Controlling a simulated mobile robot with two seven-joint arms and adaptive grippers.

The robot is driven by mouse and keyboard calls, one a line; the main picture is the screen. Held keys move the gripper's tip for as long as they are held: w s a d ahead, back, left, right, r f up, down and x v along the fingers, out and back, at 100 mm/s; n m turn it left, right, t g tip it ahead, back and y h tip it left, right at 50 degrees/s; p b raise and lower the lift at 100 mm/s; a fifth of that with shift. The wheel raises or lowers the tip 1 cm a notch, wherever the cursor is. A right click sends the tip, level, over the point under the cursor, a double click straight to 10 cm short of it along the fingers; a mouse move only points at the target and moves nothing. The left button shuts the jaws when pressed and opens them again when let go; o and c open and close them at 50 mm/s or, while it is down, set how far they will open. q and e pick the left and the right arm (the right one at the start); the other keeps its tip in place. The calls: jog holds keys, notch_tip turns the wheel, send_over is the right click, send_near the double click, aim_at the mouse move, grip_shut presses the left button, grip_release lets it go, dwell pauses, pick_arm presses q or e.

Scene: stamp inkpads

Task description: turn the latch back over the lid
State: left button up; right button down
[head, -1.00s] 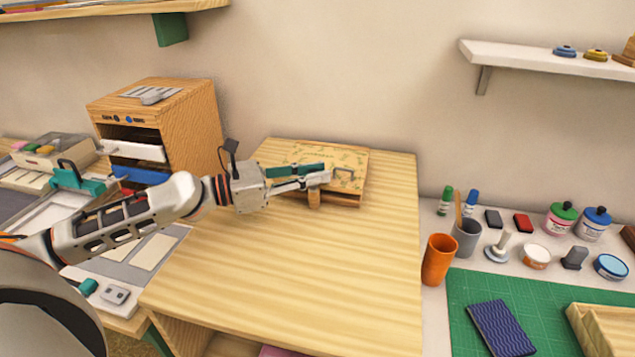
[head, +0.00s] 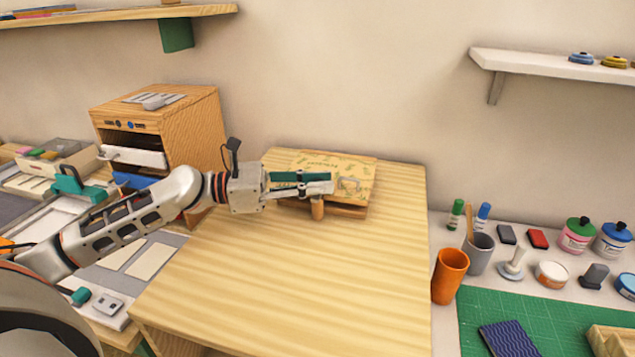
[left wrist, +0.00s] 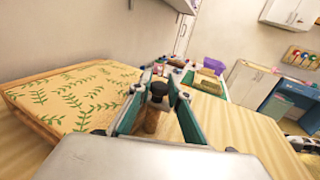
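A flat wooden box with a leaf-patterned lid (head: 327,164) lies at the back of the wooden table. The lid fills the left of the left wrist view (left wrist: 75,98). A short upright brown peg (head: 317,208), seemingly the latch, stands at the box's front edge. In the left wrist view the peg (left wrist: 152,121) has a dark top. My left gripper (head: 330,182) reaches in from the left above the front of the lid. Its teal fingers (left wrist: 160,78) are apart, one on each side of the peg, with a gap showing. Contact cannot be told. My right gripper is out of view.
A wooden drawer cabinet (head: 190,128) stands left. An orange cup (head: 449,276) and a grey cup (head: 479,254) stand right of the table (head: 300,290). The table's front is clear.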

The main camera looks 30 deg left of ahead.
pick_arm(q)
jog(key=o, duration=0.4)
jog(key=shift+v, duration=6)
